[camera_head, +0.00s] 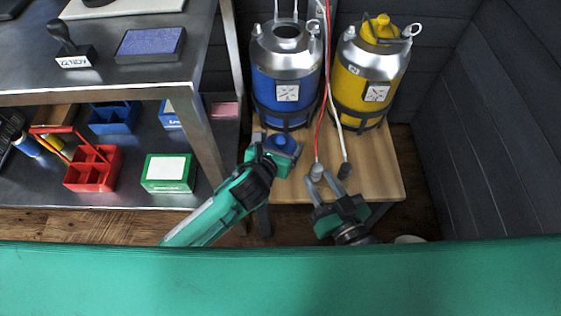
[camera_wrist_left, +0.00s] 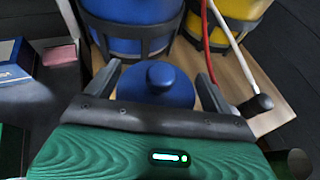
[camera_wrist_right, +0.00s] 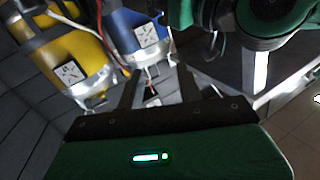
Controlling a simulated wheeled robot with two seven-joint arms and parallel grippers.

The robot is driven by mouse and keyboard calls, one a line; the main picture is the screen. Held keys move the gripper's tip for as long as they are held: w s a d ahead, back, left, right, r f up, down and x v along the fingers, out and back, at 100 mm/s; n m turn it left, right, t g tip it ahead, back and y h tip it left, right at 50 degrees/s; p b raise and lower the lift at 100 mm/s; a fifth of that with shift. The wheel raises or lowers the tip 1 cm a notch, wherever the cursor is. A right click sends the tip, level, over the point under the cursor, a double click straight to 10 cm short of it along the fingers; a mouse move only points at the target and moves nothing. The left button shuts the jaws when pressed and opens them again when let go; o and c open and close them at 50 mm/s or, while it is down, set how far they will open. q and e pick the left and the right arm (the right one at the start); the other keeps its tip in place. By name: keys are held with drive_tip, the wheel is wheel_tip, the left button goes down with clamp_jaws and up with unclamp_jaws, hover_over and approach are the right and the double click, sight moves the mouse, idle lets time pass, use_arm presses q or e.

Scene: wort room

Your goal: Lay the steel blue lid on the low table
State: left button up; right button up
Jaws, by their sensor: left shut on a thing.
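The steel blue lid (camera_head: 283,142) is a round blue disc with a knob. My left gripper (camera_head: 277,155) is shut on it, over the front left part of the low wooden table (camera_head: 385,180). In the left wrist view, the lid (camera_wrist_left: 157,84) sits between the two fingers. I cannot tell whether it touches the table. The blue keg (camera_head: 287,80) stands on the table behind the lid, its top opening uncovered. My right gripper (camera_head: 325,183) is lower and to the right, near the table's front edge, with its fingers apart and nothing clearly between them.
A yellow keg (camera_head: 366,75) with a yellow lid stands right of the blue keg. A red hose (camera_head: 322,110) and a white hose (camera_head: 334,110) hang to grey ends near my right gripper. A steel shelf (camera_head: 110,75) stands left. The table's right front is bare.

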use_arm(q)
wheel_tip(320, 180, down, 5)
drive_tip(key=shift+r+b, duration=0.1)
drive_tip(key=shift+b, duration=0.75)
wheel_tip(320, 180, down, 4)
drive_tip(key=shift+r+b, duration=0.15)
drive_tip(key=shift+b, duration=0.6)
use_arm(e)
drive_tip(key=d+r+t, duration=0.2)
drive_tip(key=r+t, duration=0.3)
drive_tip(key=r, duration=0.2)
drive_tip(key=d+r+t, duration=0.2)
drive_tip(key=r+t, duration=0.3)
drive_tip(key=r, duration=0.3)
drive_tip(key=shift+w+d+r+y, duration=0.15)
drive_tip(key=shift+d+y, duration=0.15)
drive_tip(key=shift+d, duration=0.05)
use_arm(q)
drive_tip(key=o, duration=1.1)
